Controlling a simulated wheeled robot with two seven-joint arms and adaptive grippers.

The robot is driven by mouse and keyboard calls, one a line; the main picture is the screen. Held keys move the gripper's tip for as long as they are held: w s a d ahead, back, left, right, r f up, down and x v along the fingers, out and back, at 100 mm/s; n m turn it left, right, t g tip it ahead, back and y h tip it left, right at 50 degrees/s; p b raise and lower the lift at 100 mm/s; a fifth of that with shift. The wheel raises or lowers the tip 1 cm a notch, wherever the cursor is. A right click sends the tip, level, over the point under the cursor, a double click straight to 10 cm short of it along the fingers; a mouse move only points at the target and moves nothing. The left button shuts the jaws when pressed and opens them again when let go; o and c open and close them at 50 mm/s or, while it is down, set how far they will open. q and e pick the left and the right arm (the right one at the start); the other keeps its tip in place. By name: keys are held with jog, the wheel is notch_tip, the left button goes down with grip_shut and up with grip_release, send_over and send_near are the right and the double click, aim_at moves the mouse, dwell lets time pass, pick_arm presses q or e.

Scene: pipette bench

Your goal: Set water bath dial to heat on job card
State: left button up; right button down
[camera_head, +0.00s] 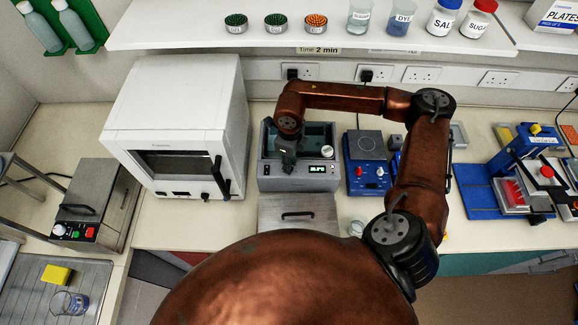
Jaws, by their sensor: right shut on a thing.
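The grey water bath (268,184) stands at the middle of the bench, its tub open. A green digital display (317,169) is lit on its front panel; its digits are too small to read surely. A card on the shelf edge (318,50) reads "Time 2 min"; no heat value is legible. My left gripper is not in view.
A white oven (180,105) stands left of the bath. A blue hotplate unit (367,180) with red and white knobs stands close on the right. A flat metal lid (297,225) with a handle lies in front. My right arm arches over the hotplate side.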

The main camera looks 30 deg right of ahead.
jog(key=m+b, duration=0.2)
jog(key=m, duration=0.1)
jog(key=shift+w+m, duration=0.1)
jog(key=shift+m, duration=0.3)
jog(key=m+b, duration=0.1)
jog(key=m, duration=0.1)
jog(key=shift+m+b, duration=0.3)
jog(key=shift+b, duration=0.05)
jog(key=m+b, duration=0.1)
jog(key=m, duration=0.1)
jog(key=shift+m, duration=0.4)
jog(key=m+b, duration=0.1)
jog(key=m, duration=0.2)
jog(key=shift+r+m, duration=0.1)
jog(key=shift+m, duration=0.2)
jog(key=m, duration=0.2)
jog(key=shift+m+b, duration=0.3)
jog(key=shift+m, duration=0.1)
jog(key=m, duration=0.3)
jog(key=shift+m, duration=0.3)
jog(key=m, duration=0.5)
jog(key=shift+r+m, duration=0.1)
jog(key=shift+m, duration=0.6)
